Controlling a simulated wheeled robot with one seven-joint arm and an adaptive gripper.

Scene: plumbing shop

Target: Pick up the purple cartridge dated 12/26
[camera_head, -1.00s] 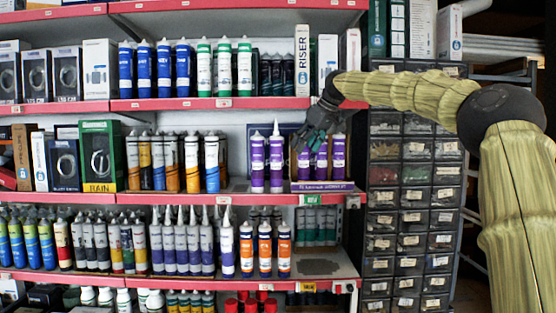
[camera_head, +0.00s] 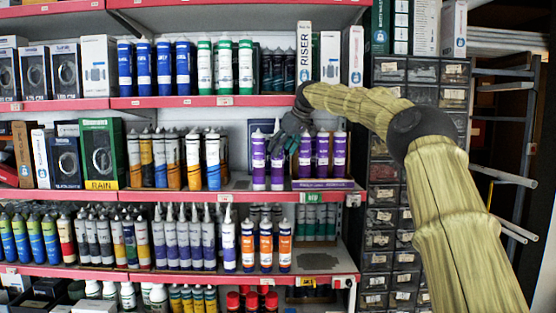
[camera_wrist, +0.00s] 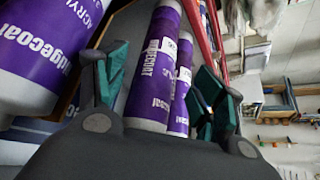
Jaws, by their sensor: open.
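Two purple cartridges stand side by side on the middle shelf, the left one (camera_head: 258,160) and the right one (camera_head: 277,172), whose upper part is partly hidden by my gripper (camera_head: 284,143). More purple cartridges (camera_head: 322,157) stand just to the right in a purple display box (camera_head: 322,184). In the wrist view my gripper (camera_wrist: 160,82) is open, with a purple cartridge (camera_wrist: 152,75) and a second one (camera_wrist: 182,92) showing between its fingers. A large purple cartridge (camera_wrist: 35,55) is close outside the left finger. I cannot read any date.
Grey, yellow and blue cartridges (camera_head: 180,165) stand to the left on the same shelf, with a gap before the purple pair. The red-edged shelf above (camera_head: 225,101) is close over my gripper. A drawer cabinet (camera_head: 385,200) stands right of the shelves.

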